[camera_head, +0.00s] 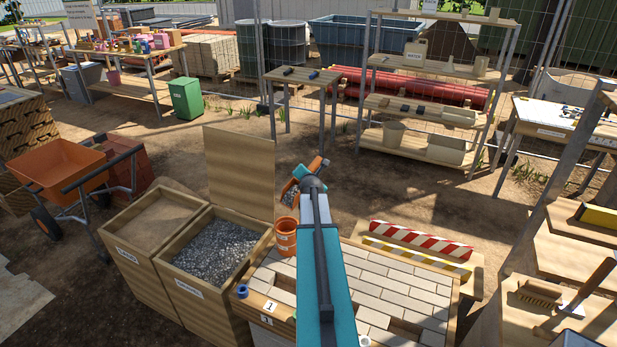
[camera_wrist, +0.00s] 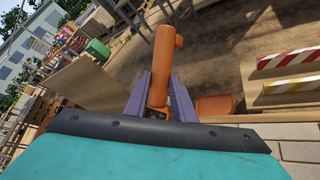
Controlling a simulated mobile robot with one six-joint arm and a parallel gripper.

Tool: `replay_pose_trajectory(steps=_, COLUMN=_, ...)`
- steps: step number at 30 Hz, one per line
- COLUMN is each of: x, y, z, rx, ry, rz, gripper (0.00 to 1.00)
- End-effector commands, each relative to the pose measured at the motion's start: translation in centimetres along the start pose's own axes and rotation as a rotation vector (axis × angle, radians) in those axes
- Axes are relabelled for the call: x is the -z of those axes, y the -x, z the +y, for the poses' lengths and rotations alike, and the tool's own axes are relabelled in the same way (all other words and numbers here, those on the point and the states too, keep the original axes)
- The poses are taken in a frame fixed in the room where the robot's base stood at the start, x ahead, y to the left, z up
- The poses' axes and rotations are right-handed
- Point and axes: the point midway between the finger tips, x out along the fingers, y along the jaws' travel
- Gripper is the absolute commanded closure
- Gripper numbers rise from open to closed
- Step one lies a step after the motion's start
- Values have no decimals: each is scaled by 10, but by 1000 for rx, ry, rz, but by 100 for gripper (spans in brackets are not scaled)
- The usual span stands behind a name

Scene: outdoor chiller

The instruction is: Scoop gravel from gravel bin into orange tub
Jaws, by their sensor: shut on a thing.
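My gripper (camera_head: 304,184) is shut on the orange handle of a scoop (camera_head: 318,164). In the wrist view, the purple fingers of my gripper (camera_wrist: 160,97) close on both sides of the scoop's handle (camera_wrist: 162,58). Grey gravel (camera_head: 290,193) shows at the scoop's lower left in the head view; the scoop's bowl is partly hidden. The orange tub (camera_head: 286,238) stands on the paved bench, below the scoop in the picture and partly behind my arm. It also shows in the wrist view (camera_wrist: 215,106). The gravel bin (camera_head: 190,289) is left of the tub and holds grey gravel.
A sand-coloured bin (camera_head: 137,262) adjoins the gravel bin. An upright wooden panel (camera_head: 240,172) stands behind the gravel. Striped barriers (camera_head: 420,241) lie right of my arm. A wheelbarrow (camera_head: 62,168) stands at left, and shelves (camera_head: 430,110) at back. Open dirt lies between.

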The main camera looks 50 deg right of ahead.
Motion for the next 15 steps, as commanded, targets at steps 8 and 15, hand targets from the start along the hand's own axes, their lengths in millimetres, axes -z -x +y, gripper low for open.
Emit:
replay_pose_trajectory(steps=8, x=7, y=1, z=-2, rx=-12, ry=24, rz=-26, gripper=100)
replay_pose_trajectory(steps=15, x=12, y=3, z=-1, rx=-22, ry=45, rz=-49, gripper=100)
